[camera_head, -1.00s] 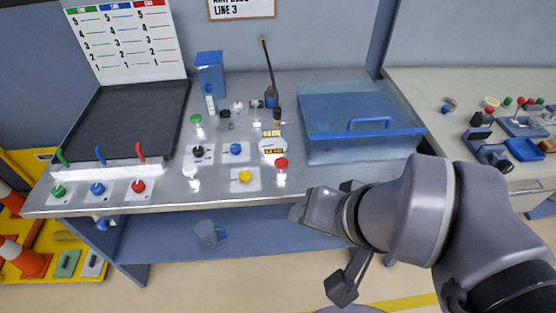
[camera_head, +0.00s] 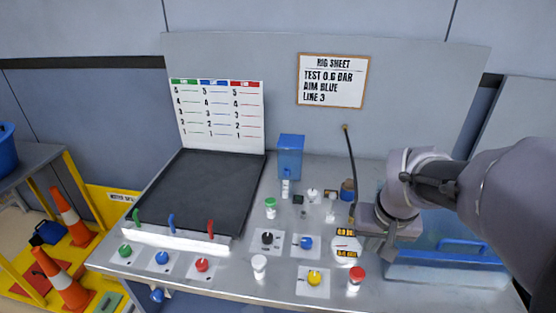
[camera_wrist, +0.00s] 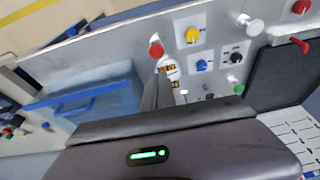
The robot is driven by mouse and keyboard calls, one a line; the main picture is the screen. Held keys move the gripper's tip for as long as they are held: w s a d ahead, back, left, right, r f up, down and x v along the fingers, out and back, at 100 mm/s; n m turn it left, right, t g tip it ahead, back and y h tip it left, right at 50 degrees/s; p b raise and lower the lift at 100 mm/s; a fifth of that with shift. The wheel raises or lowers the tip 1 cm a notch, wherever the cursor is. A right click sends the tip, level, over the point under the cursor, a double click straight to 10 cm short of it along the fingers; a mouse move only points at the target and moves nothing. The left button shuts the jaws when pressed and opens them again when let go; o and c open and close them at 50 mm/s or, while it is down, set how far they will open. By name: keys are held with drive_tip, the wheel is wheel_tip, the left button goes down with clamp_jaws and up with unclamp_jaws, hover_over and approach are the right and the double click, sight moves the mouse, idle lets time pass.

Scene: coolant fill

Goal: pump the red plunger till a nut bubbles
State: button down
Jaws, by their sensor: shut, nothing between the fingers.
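The red plunger (camera_head: 356,274), a red cap on a pale body, stands upright near the bench's front edge, right of the yellow knob (camera_head: 314,279). In the wrist view its red top (camera_wrist: 156,49) shows just beyond the fingertips. My gripper (camera_head: 382,250) is shut and empty above the bench, behind and a little right of the red plunger, apart from it. It also shows in the wrist view (camera_wrist: 158,78). A green-capped plunger (camera_head: 270,206) and a white one (camera_head: 259,265) stand further left. I cannot make out any nut or bubbles.
A blue lidded tank (camera_head: 450,271) lies right of my gripper. A gauge with yellow readouts (camera_head: 347,246) and a dark upright hose (camera_head: 350,165) stand close by. Black and blue knobs, a dark tray (camera_head: 205,190) and coloured levers are left. The rig sheet (camera_head: 333,82) reads 0.6 bar, blue, line 3.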

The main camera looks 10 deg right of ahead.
sight(358, 275)
drive_tip(key=b+x, duration=0.3)
drive_tip(key=x, duration=0.3)
drive_tip(key=b+x, duration=0.3)
drive_tip(key=x, duration=0.4)
drive_tip(key=shift+s+d+f, duration=0.15)
drive_tip(key=shift+d+f, duration=0.1)
drive_tip(key=shift+f, duration=0.55)
wheel_tip(358, 275, down, 3)
drive_tip(key=b, duration=0.2)
drive_tip(key=shift+b, duration=0.35)
drive_tip(key=shift+s, duration=0.15)
